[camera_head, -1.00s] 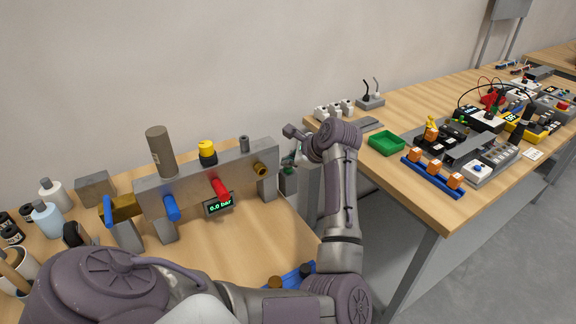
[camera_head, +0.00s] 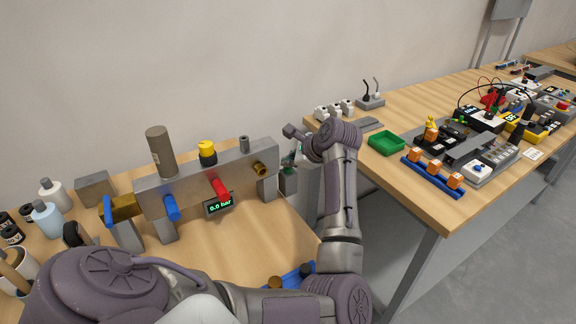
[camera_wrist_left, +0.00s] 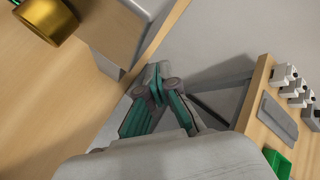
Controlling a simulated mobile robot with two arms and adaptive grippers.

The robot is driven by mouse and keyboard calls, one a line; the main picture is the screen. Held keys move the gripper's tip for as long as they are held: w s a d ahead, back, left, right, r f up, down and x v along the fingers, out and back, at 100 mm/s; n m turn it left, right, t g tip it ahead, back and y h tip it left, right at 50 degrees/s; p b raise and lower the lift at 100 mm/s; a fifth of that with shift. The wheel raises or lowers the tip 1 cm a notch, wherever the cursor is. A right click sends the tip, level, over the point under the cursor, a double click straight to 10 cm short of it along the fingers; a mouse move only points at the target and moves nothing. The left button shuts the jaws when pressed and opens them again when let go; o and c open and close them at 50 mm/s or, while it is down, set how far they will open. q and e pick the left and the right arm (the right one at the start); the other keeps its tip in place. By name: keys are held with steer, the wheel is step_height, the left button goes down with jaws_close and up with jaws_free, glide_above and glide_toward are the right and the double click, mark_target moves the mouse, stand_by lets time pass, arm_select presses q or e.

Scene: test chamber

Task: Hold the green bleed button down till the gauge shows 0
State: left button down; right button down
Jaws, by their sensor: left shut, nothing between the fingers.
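A grey manifold block (camera_head: 188,190) stands on the left bench, with its gauge (camera_head: 219,204) on the front reading 0.0 bar. I cannot make out the green bleed button in either view. My left gripper (camera_head: 290,160) is beside the right end of the manifold, partly hidden behind my own wrist. In the left wrist view the gripper (camera_wrist_left: 156,78) is shut with nothing between its fingers. Its tips are near the end of the grey block (camera_wrist_left: 112,32); I cannot tell whether they touch anything. My right gripper is not in view.
The manifold carries a red handle (camera_head: 219,188), a blue handle (camera_head: 171,208), a yellow-topped knob (camera_head: 207,150), a grey cylinder (camera_head: 160,150) and a brass fitting (camera_head: 259,168). Bottles (camera_head: 46,218) stand at left. A second bench at right holds a green tray (camera_head: 386,143) and several devices.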

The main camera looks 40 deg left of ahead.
mark_target(290, 169)
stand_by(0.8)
arm_select(q)
steer(key=shift+r, duration=0.95)
steer(key=shift+r, duration=0.1)
steer(key=shift+r+p, duration=0.8)
steer(key=shift+r, duration=1.65)
